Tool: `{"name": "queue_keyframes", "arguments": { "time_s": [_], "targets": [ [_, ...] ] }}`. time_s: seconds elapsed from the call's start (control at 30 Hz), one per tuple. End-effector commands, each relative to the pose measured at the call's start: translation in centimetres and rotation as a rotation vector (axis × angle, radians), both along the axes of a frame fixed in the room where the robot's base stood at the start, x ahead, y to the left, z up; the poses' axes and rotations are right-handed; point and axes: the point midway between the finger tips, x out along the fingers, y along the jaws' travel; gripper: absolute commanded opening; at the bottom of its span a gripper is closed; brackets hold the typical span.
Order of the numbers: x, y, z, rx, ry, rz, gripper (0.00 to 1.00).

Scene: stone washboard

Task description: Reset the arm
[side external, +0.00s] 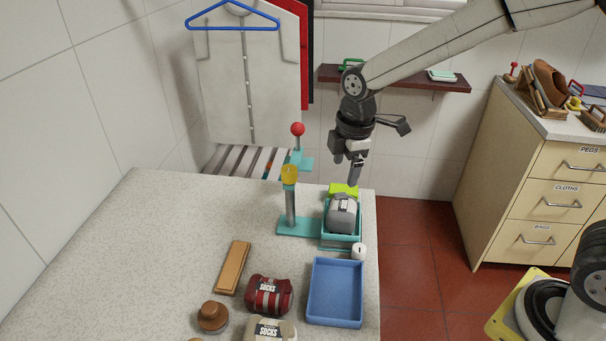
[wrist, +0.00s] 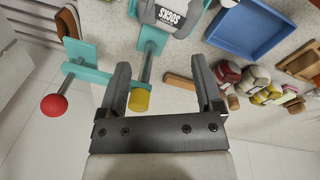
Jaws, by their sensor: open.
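My gripper (side external: 354,170) hangs in the air above the far right corner of the stone slab, close over the teal scale. In the wrist view my gripper (wrist: 160,85) has its two fingers wide apart with nothing held between them. Below it, a grey bundle (side external: 342,213) sits in the teal tray (side external: 326,236) of the scale; the bundle also shows in the wrist view (wrist: 172,15), marked SOCKS. A teal stand with a yellow knob (side external: 290,174) is left of the gripper, and a red ball knob (side external: 298,129) stands behind it.
A blue tray (side external: 335,292) lies empty on the slab (side external: 150,250). Red (side external: 268,294) and cream (side external: 270,330) sock bundles, a wooden bar (side external: 233,267) and a brown knobbed piece (side external: 212,316) lie nearby. A shelf (side external: 400,80) is behind my arm. The slab's left side is clear.

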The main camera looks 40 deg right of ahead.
Motion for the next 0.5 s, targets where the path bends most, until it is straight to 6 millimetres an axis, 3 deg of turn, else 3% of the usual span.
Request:
{"name": "queue_keyframes", "arguments": {
  "time_s": [0.5],
  "targets": [
    [-9.1,-4.5,-4.0,0.119,-0.066,-0.829,0.84]
  ]
}}
